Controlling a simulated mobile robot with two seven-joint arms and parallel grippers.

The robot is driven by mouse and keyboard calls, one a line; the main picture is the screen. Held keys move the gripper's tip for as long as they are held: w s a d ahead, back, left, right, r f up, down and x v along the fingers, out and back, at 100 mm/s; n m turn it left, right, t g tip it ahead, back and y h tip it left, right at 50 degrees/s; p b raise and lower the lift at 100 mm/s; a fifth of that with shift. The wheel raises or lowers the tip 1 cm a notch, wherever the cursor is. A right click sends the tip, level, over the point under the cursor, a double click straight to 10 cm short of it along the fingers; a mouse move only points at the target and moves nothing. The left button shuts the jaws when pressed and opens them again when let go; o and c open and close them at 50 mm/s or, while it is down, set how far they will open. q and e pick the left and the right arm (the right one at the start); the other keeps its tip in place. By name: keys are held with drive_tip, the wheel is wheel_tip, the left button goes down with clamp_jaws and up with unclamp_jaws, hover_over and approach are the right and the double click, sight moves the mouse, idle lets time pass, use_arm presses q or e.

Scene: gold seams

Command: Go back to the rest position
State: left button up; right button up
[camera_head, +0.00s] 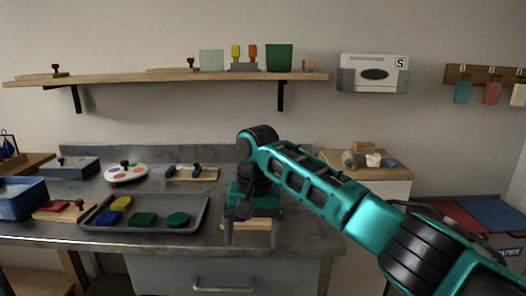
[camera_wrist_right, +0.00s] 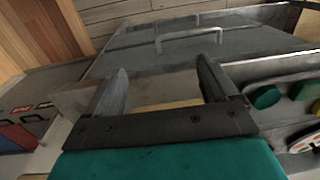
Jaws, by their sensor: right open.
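My right gripper (camera_head: 250,236) is over the right part of the grey worktop (camera_head: 310,232), pointing down near the front edge. My teal arm reaches to it from the lower right. In the right wrist view its two dark fingers (camera_wrist_right: 162,72) stand wide apart with nothing between them. A pale wooden piece (camera_head: 258,224) shows behind and below the gripper, partly hidden by it. I cannot tell how far the fingers are above the worktop. My left gripper is in neither view.
A grey tray (camera_head: 103,222) with blue, green and teal pieces lies left of the gripper. A blue bin (camera_head: 22,196) stands at the far left. A wooden shelf (camera_head: 150,76) hangs above. A wood-topped cabinet (camera_head: 392,172) stands behind my right arm.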

drive_tip(key=s+f+n+t+y, duration=0.1)
drive_tip(key=s+f+t+y, duration=0.3)
drive_tip(key=f, duration=0.7)
drive_tip(key=s+f+t+y, duration=0.1)
drive_tip(key=s+f+y, duration=0.1)
drive_tip(key=s+f, duration=0.75)
drive_tip(key=s+d+f+n+t+h, duration=0.1)
drive_tip(key=s+d+t+h, duration=0.15)
drive_tip(key=s+d, duration=0.45)
drive_tip(key=s+d+f+t+h, duration=0.1)
drive_tip(key=s+d+t+h, duration=0.15)
drive_tip(key=d, duration=0.85)
use_arm(q)
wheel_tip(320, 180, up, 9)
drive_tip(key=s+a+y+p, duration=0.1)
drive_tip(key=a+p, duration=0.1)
drive_tip(key=p, duration=1.1)
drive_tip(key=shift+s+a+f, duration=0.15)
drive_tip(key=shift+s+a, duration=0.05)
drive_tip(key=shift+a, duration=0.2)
use_arm(e)
wheel_tip(320, 180, up, 8)
drive_tip(key=s+d, duration=0.1)
drive_tip(key=d, duration=0.1)
drive_tip(key=shift+s+r+t, duration=0.25)
drive_tip(key=shift+s+t, duration=0.05)
drive_tip(key=shift+t, duration=0.1)
